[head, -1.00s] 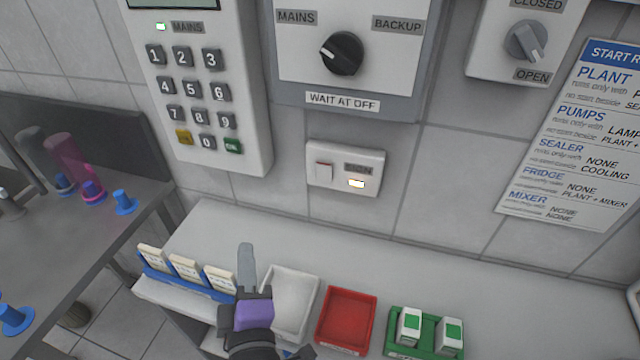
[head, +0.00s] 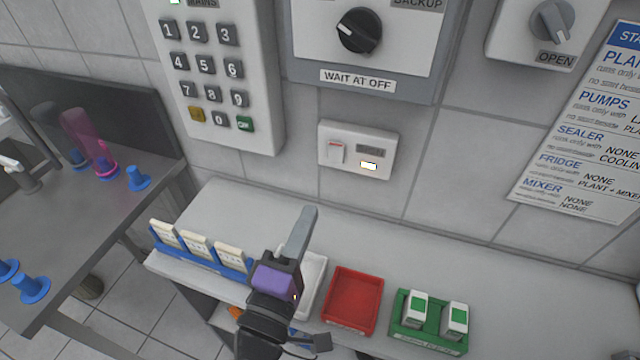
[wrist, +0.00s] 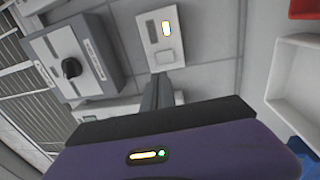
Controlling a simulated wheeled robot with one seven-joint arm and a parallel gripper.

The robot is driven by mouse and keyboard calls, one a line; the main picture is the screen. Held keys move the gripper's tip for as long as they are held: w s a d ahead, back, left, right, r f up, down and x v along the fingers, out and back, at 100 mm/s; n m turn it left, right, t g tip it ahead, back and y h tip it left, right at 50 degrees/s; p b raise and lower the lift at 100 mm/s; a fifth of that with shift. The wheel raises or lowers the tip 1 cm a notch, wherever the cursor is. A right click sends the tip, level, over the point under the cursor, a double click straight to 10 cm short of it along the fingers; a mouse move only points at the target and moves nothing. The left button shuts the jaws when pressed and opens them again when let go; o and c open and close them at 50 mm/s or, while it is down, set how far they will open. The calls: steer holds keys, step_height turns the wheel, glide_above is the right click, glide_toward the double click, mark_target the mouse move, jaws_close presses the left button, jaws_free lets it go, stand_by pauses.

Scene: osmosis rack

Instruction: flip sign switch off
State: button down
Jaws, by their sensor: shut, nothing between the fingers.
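The sign switch is a small white wall plate (head: 378,148) below the power selector. It has a white rocker (head: 336,154) with a red mark at its top, a grey label and a lit lamp (head: 369,166). In the wrist view the plate (wrist: 151,42) shows ahead of the fingers, with the rocker (wrist: 166,58) and the bright lamp (wrist: 166,28). My gripper (head: 306,218) is shut and empty. It is over the counter, below and left of the switch in the head view, apart from it. Its fingers (wrist: 163,82) point toward the rocker in the wrist view.
A keypad (head: 213,75) and a selector box (head: 362,78) hang above. The counter (head: 440,268) holds a blue rack (head: 236,274) of white cards, a white tray (head: 312,285), a red tray (head: 353,300) and a green tray (head: 402,325) with cartons. Wall around the switch is clear.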

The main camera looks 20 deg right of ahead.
mark_target(337, 149)
steer(key=p+x, duration=0.3)
steer(key=x, duration=1)
steer(key=shift+r, duration=0.1)
steer(key=shift+w+d, duration=0.1)
steer(key=shift+w, duration=0.1)
steer(key=shift+w+d, duration=0.2)
steer(key=shift+r, duration=0.2)
